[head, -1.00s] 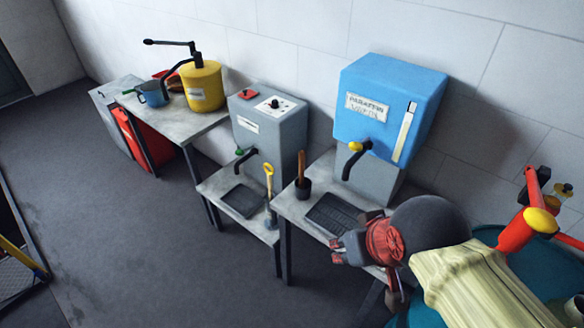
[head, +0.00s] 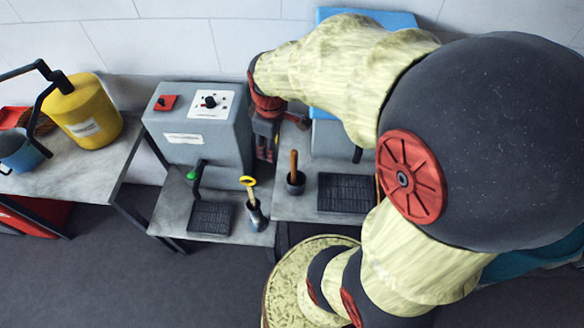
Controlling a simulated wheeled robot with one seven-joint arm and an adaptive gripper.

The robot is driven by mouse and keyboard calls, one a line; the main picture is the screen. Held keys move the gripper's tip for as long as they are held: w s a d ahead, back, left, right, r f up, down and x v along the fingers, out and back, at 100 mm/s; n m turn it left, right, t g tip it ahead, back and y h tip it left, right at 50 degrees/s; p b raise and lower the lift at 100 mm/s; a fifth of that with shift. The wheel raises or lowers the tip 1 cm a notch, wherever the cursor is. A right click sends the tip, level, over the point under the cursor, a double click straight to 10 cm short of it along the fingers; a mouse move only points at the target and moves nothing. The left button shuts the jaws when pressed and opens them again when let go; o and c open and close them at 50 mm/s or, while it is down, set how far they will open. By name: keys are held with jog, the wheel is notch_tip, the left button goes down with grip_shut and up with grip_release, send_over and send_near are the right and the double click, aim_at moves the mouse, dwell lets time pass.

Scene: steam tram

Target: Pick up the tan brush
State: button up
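A tan-brown handle (head: 294,163) stands upright in a small black cup (head: 296,184) on the right-hand grey stand (head: 335,175). It looks like the tan brush; its lower end is hidden in the cup. A second, yellow handle with a ring-shaped top (head: 249,186) leans in a dark cup (head: 256,217) on the lower stand to its left. My gripper (head: 266,153) points down beside the grey dispenser, to the left of the tan handle in the picture and apart from it. Its fingers are small and dark, so their opening is unclear.
The grey dispenser (head: 200,135) with its green-handled tap (head: 197,170) stands close to my gripper's left. The blue tank (head: 365,20) is mostly hidden behind my arm. Black drip grates (head: 345,192) lie on the stands. A yellow pump can (head: 85,112) stands far left.

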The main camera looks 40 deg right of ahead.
aim_at(294, 162)
jog(key=d+f+n, duration=0.1)
jog(key=d+f, duration=0.1)
jog(key=d+f+g+p, duration=0.1)
jog(key=d+f, duration=0.2)
jog(key=d+f+n, duration=0.1)
jog(key=d+f, duration=0.1)
jog(key=d, duration=0.1)
jog(key=shift+s+d+f+n+g+y+p, duration=0.1)
jog(key=shift+s+f+n+g+y+p, duration=0.2)
jog(key=shift+s+f+g+y+p, duration=0.1)
notch_tip(294, 162, down, 8)
jog(key=shift+w+f+b, duration=0.1)
jog(key=shift+b, duration=0.55)
grip_shut()
